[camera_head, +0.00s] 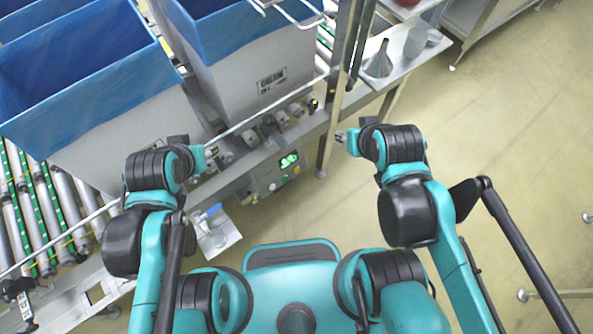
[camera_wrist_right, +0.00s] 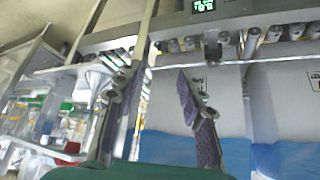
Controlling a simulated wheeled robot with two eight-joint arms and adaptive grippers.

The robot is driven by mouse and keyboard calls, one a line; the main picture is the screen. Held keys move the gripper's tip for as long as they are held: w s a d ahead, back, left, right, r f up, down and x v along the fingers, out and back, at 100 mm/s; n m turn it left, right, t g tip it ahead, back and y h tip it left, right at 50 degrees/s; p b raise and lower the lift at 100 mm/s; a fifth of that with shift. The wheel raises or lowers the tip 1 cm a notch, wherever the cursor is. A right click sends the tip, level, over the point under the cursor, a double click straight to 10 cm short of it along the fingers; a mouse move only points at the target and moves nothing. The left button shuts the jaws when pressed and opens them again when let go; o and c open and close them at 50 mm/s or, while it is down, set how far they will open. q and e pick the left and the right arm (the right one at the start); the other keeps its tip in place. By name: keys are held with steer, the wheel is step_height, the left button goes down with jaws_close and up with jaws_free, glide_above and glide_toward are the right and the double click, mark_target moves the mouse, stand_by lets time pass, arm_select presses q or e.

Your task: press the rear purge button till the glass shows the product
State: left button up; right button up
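A control box (camera_head: 268,178) with a lit green display (camera_head: 289,160) and small buttons is fixed to the conveyor frame in the head view. The display also shows at the top of the right wrist view (camera_wrist_right: 203,5). I cannot tell which button is the rear purge button, and I cannot make out the glass. My left gripper (camera_head: 211,152) is left of the box, near the conveyor frame; its fingers are too small to read. My right gripper (camera_head: 340,136) is right of the box, apart from it. In the right wrist view its fingers (camera_wrist_right: 158,75) are spread and empty.
Two grey bins with blue liners, one at left (camera_head: 62,75) and one behind (camera_head: 235,60), stand on the roller conveyor (camera_head: 45,215). A metal post (camera_head: 340,85) rises behind my right gripper. A side shelf (camera_head: 400,55) holds a funnel (camera_head: 379,62).

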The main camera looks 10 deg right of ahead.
stand_by(0.3)
jaws_close()
stand_by(1.1)
